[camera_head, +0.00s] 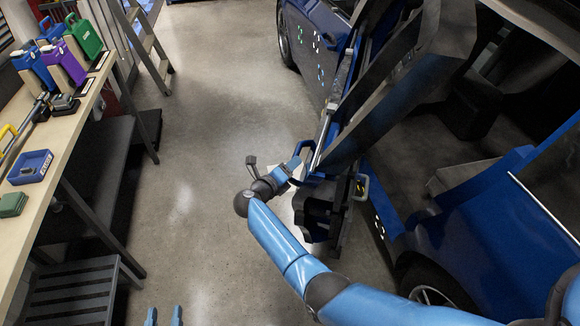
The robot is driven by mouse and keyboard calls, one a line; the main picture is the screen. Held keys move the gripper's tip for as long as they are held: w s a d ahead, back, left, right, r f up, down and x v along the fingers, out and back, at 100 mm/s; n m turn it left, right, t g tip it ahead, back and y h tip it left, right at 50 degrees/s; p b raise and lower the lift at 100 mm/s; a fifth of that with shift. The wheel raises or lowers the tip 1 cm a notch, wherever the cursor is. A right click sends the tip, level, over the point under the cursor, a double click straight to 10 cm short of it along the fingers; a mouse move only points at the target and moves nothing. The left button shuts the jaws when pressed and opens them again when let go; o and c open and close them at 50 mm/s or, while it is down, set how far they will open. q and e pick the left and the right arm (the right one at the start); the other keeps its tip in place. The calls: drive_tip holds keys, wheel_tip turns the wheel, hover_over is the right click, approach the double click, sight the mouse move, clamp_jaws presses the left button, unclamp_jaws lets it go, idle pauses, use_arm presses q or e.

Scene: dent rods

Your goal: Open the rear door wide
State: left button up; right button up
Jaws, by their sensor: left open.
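The blue car's rear door (388,92) stands open, swung out from the body. Its dark frame slants across the upper middle, and its lower trim (318,212) hangs over the floor. A gap to the car's dark interior (405,160) shows to the right of it. My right gripper (292,168) is at the door's left side, its arm reaching in from the lower right. It is close to or touching the door; I cannot tell which, or whether its fingers are shut. My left gripper (164,316) is open and empty over the floor at the bottom edge, far from the door.
A workbench (62,140) with coloured cases and a blue tray (30,167) runs along the left. A slatted rack (75,290) and a stepladder (150,45) stand near it. The concrete floor (205,110) between bench and car is clear. The car's rear wheel (430,295) is at lower right.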

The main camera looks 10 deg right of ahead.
drive_tip(key=shift+s+a, duration=0.15)
drive_tip(key=shift+a, duration=0.05)
drive_tip(key=v, duration=1)
drive_tip(key=shift+s, duration=0.2)
drive_tip(key=shift+r, duration=0.1)
